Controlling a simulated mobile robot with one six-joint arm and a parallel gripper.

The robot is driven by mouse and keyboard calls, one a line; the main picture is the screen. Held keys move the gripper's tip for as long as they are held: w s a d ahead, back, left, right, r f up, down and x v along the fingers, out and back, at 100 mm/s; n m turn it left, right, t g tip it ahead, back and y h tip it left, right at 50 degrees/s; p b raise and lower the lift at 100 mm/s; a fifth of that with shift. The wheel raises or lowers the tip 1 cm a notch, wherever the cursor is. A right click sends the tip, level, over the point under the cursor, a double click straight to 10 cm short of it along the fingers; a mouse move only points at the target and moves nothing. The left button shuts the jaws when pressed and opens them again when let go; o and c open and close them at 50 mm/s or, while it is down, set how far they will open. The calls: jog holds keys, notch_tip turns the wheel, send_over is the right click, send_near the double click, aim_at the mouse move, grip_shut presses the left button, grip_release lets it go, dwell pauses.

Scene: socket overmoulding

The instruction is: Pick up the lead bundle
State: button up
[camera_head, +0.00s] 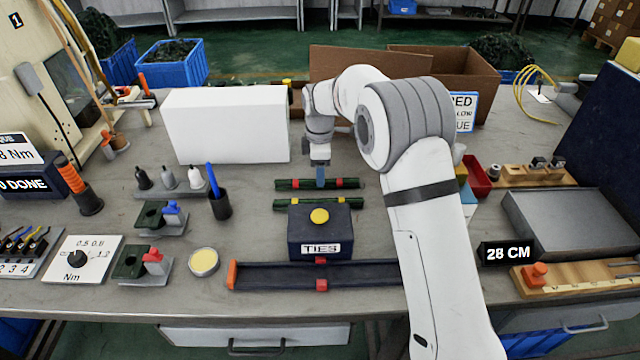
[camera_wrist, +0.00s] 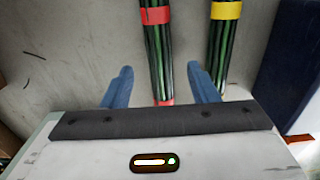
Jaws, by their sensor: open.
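A dark green lead bundle with red bands (camera_head: 350,184) lies crosswise on the bench behind the TIES box; the wrist view also shows it (camera_wrist: 158,55). A second green bundle with yellow bands (camera_head: 300,204) lies parallel, just in front of it, and is also in the wrist view (camera_wrist: 219,45). My gripper (camera_head: 320,183) points down at the red-banded bundle. In the wrist view my open blue fingers (camera_wrist: 160,68) stand either side of that bundle, with the right finger close to the yellow-banded one. I cannot tell the fingertips' exact height.
The dark TIES box (camera_head: 345,225) with a yellow knob stands just in front of the bundles. A long dark channel (camera_head: 270,278) lies nearer. A white box (camera_head: 225,125) stands behind left, cardboard boxes (camera_head: 440,65) behind. Bare bench lies left of the bundles.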

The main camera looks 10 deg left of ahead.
notch_tip(320, 180, down, 3)
jog(key=shift+w+f, duration=0.1)
jog(key=c, duration=1.1)
notch_tip(320, 180, up, 10)
jog(key=shift+r+p, duration=0.1)
jog(key=shift+p, duration=0.2)
